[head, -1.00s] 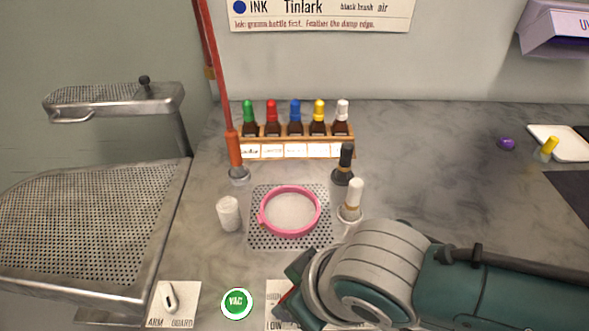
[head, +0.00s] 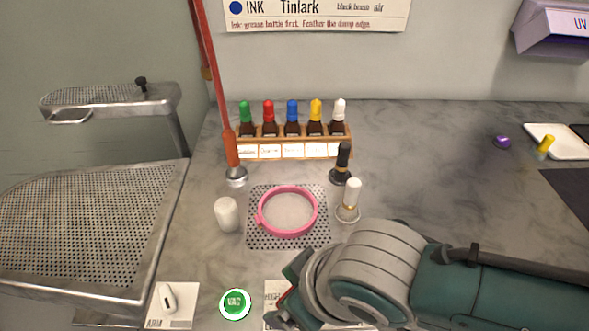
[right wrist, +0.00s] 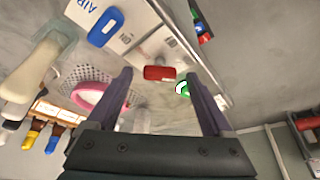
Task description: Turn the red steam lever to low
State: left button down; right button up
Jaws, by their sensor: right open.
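In the right wrist view the red steam lever (right wrist: 158,73) is a short rounded red bar on a pale labelled plate (right wrist: 150,45). My right gripper (right wrist: 160,79) is open, its two dark fingers on either side of the lever in that view, with a gap on both sides. I cannot tell how far the tips are above the plate. The plate's lettering is too small and turned to read surely. In the head view my right arm's wrist (head: 365,275) covers most of the plate (head: 272,318) and the gripper. My left gripper is not in view.
A blue lever (right wrist: 105,27) labelled AIR sits beside the red one. The green VAC button (head: 235,303) and the white guard switch (head: 168,297) lie left of my wrist.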

jog(key=p+v, duration=0.3)
jog(key=v, duration=0.6)
jog(key=shift+r+p, duration=0.35)
jog(key=shift+r, duration=0.05)
jog(key=shift+s, duration=0.2)
notch_tip(320, 180, up, 4)
jog(key=s+a+m+y, duration=0.1)
jog(key=s+a, duration=0.1)
jog(key=s, duration=0.1)
jog(key=s+d+r+m+h, duration=0.2)
jog(key=s+d+m, duration=0.1)
jog(key=d, duration=0.5)
jog(key=s+d+r+m+h, duration=0.2)
jog(key=s+d+r+m, duration=0.15)
jog(key=d, duration=0.55)
notch_tip(320, 180, up, 32)
jog(key=p, duration=3.3)
jog(key=shift+s, duration=0.3)
